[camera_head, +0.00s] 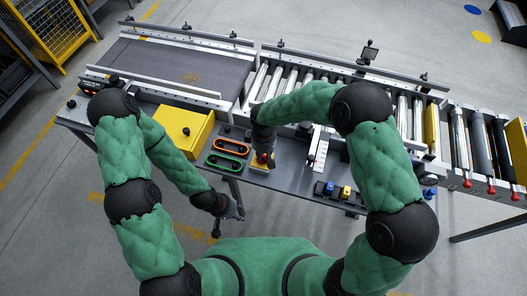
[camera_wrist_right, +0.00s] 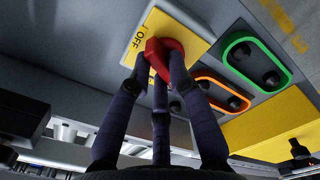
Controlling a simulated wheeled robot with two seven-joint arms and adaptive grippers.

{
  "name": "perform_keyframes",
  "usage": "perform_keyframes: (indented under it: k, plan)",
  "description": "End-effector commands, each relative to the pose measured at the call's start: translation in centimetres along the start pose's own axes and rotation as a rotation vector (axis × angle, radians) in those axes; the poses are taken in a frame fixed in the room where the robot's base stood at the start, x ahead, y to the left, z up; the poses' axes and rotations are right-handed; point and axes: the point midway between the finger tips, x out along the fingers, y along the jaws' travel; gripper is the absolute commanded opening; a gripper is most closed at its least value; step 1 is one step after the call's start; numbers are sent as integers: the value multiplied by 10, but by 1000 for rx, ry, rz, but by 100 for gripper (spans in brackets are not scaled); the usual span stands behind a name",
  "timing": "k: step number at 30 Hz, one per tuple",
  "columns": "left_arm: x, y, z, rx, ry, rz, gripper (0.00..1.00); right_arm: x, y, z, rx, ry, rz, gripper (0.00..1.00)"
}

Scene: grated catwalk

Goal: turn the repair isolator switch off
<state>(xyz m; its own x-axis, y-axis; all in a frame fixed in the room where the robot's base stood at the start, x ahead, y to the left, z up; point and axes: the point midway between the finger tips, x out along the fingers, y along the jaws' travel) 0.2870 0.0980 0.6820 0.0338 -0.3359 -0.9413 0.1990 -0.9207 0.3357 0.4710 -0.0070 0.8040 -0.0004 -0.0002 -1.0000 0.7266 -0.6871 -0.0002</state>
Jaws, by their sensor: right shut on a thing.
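The isolator switch is a red knob (camera_wrist_right: 165,47) on a yellow plate (camera_wrist_right: 190,34) marked "OFF", seen in the right wrist view. In the head view the knob (camera_head: 263,157) and plate (camera_head: 260,167) sit near the bench's front edge, partly hidden by my right gripper. My right gripper (camera_wrist_right: 160,64) is shut on the red knob, its dark fingers around it; it also shows in the head view (camera_head: 263,150). I cannot tell which position the knob points to. My left gripper (camera_head: 236,211) hangs low in front of the bench, away from the switch; its fingers are too small to read.
Orange-rimmed (camera_head: 231,147) and green-rimmed (camera_head: 223,163) button panels lie just left of the switch. A yellow box (camera_head: 180,125) with a black knob stands farther left. Blue and yellow parts (camera_head: 345,191) sit to the right. A belt (camera_head: 175,70) and rollers (camera_head: 405,112) run behind.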

Motion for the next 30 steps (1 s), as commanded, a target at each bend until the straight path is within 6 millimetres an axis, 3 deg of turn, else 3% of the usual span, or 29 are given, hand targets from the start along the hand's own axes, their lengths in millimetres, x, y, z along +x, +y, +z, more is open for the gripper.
perform_keyframes:
  k: [15, 30]
  plan:
    - [-22, 8, 1, 0, 0, 0, 40, -1, 1, -2, -372, 1, 0, 0]
    - [-25, 9, 1, 0, 0, 0, 40, 0, 2, -3, -461, 3, 1, 0]
